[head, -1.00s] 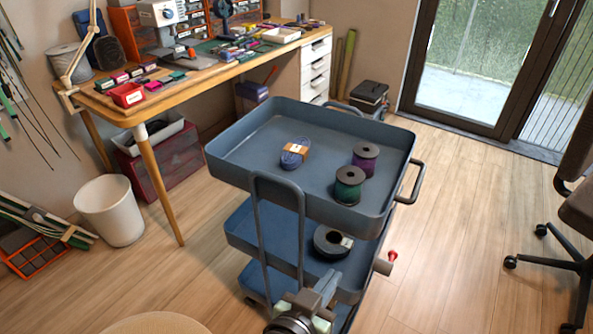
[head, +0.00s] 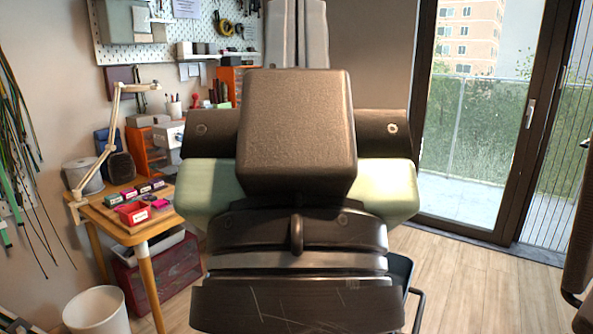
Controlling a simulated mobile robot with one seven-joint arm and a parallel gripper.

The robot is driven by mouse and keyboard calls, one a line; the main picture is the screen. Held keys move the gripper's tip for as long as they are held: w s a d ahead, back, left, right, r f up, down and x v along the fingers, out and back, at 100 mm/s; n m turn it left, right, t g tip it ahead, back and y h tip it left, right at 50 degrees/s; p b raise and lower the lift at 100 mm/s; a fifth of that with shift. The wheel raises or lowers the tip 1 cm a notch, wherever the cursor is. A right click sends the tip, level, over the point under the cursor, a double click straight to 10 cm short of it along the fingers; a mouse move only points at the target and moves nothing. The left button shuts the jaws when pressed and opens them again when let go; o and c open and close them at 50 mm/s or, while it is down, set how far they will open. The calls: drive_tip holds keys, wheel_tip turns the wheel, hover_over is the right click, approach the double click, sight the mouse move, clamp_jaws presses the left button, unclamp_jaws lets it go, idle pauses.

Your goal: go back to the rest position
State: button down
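My gripper (head: 297,30) is raised right in front of the head camera, seen from behind and pointing up. Its two grey fingers stand side by side at the top centre, with only a thin line between them. Their tips are cut off by the top edge, and I see nothing held between them. My dark wrist block and pale green parts fill the middle of the view. The blue cart (head: 400,272) is almost wholly hidden behind my arm; only a bit of its right side and handle shows. The spools and cord on it are hidden.
The wooden desk (head: 128,225) with a lamp and small boxes stands at the left, below a pegboard (head: 110,50). A white bin (head: 95,312) is at the lower left. A glass door (head: 465,130) is at the right; a chair edge shows at far right. Floor (head: 480,290) right of the cart is clear.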

wheel_tip(320, 180, up, 24)
drive_tip(key=p, duration=2.1)
drive_tip(key=shift+f, duration=0.15)
drive_tip(key=shift+w, duration=0.1)
